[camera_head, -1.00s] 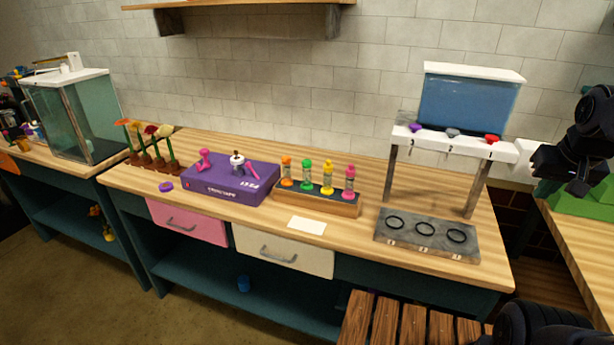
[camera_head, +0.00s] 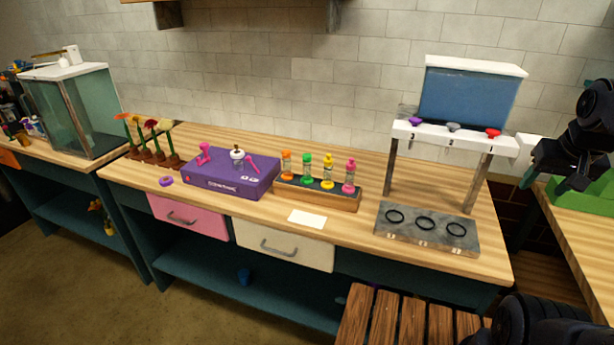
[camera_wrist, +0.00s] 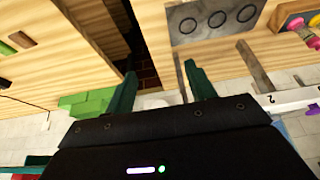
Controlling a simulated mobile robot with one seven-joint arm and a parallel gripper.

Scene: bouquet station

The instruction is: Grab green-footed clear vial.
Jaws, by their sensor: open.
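The clear vial with a green foot and green top (camera_head: 307,172) stands upright in the wooden rack (camera_head: 330,202) on the workbench. It is second from the left, between an orange vial (camera_head: 287,166) and a yellow one (camera_head: 328,172); a pink one (camera_head: 349,176) is at the right end. My gripper (camera_head: 545,182) is at the right edge of the head view, right of the water dispenser and well away from the rack. In the wrist view, my gripper (camera_wrist: 160,88) has its teal fingers apart with nothing between them. There the rack's pink end shows at upper right; the green-footed vial is out of view.
The water dispenser (camera_head: 470,95) on its white stand and the grey ringed plate (camera_head: 425,245) lie between my gripper and the rack. A purple box (camera_head: 225,184) is left of the rack. A white card (camera_head: 307,219) lies in front. A green block (camera_head: 590,203) is at right.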

